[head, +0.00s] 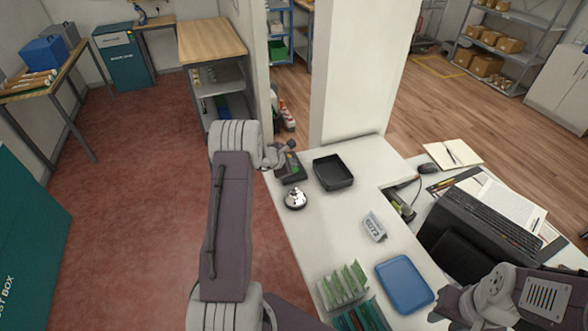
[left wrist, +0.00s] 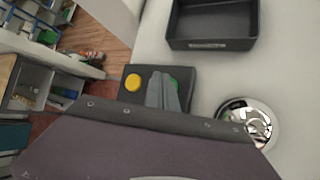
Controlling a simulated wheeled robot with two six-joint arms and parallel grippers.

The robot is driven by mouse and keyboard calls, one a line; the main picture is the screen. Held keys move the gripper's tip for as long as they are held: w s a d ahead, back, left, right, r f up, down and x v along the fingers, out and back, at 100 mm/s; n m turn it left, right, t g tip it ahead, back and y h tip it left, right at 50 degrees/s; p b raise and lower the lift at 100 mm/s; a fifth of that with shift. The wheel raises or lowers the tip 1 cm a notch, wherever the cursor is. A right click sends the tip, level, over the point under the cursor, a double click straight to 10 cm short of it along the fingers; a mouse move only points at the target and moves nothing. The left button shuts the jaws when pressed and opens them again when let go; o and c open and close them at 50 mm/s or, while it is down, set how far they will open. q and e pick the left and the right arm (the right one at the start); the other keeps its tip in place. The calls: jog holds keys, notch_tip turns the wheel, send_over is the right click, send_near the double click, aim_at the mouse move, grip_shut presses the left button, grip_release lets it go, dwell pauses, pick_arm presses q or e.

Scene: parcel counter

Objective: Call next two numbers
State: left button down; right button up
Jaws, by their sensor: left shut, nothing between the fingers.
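A dark button box (head: 291,172) sits on the white counter by the pillar. In the left wrist view the box (left wrist: 128,98) shows a yellow button (left wrist: 133,82) and a green button (left wrist: 173,83). My left gripper (head: 281,157) is shut and empty over the box. In the left wrist view its fingertips (left wrist: 162,77) are beside the green button and partly hide it; I cannot tell whether they touch it. A small white sign with digits (head: 374,227) stands further along the counter. Part of my right arm shows at lower right, but its fingertips do not.
A silver bell (head: 295,199) stands close to the box, with a black tray (head: 333,172) to the right. A blue tray (head: 405,283) and upright green packets (head: 343,286) are nearer. A dark monitor (head: 462,236) and keyboard occupy the right. The counter's middle is clear.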

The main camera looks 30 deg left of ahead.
pick_arm(q)
notch_tip(320, 180, up, 6)
jog(key=p, duration=0.3)
jog(key=shift+p, duration=0.4)
dwell(2.3)
